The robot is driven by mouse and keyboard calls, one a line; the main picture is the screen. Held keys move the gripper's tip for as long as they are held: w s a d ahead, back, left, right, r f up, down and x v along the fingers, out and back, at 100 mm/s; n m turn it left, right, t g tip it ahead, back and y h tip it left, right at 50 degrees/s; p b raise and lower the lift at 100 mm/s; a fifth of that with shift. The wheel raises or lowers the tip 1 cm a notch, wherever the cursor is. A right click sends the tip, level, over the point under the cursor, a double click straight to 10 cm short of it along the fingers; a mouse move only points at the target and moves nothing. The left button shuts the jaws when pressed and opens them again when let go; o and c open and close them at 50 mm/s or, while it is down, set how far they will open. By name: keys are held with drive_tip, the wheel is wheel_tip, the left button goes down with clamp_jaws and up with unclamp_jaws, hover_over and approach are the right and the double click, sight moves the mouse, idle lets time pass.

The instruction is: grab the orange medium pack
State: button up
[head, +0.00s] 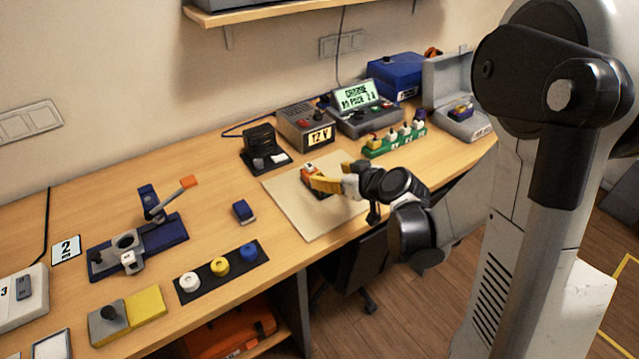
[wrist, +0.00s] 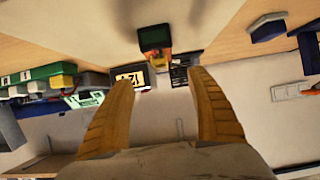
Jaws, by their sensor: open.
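A small orange-and-dark pack (head: 309,170) stands on the pale mat (head: 300,208), right by my gripper's fingertips in the head view; the fingers partly cover it. In the wrist view a block with a dark green-black top and an orange side (wrist: 156,39) appears just beyond the fingertips, roughly centred between them. My gripper (head: 328,171) has yellow fingers spread apart with nothing between them; it also shows in the wrist view (wrist: 162,75). I cannot tell whether a finger touches the pack.
Behind the mat stand a 12 V supply (head: 305,127), a charger with a lit screen (head: 366,108) and a black stand (head: 265,150). A green rack (head: 395,142) of several small packs lies to the right. A small blue block (head: 243,212) lies left of the mat.

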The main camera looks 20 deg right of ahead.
sight(318, 174)
drive_tip(key=x, duration=0.2)
drive_tip(key=shift+w+a+f, duration=0.1)
drive_tip(key=shift+w+f, duration=0.05)
drive_tip(key=shift+f, duration=0.05)
drive_tip(key=b+x, duration=0.1)
drive_tip(key=x, duration=0.1)
drive_tip(key=b+x, duration=0.2)
drive_tip(key=shift+a+f, duration=0.1)
drive_tip(key=shift+f, duration=0.35)
drive_tip(key=shift+w+a+f, duration=0.1)
drive_tip(key=shift+w, duration=0.2)
drive_tip(key=shift+s, duration=0.1)
clamp_jaws()
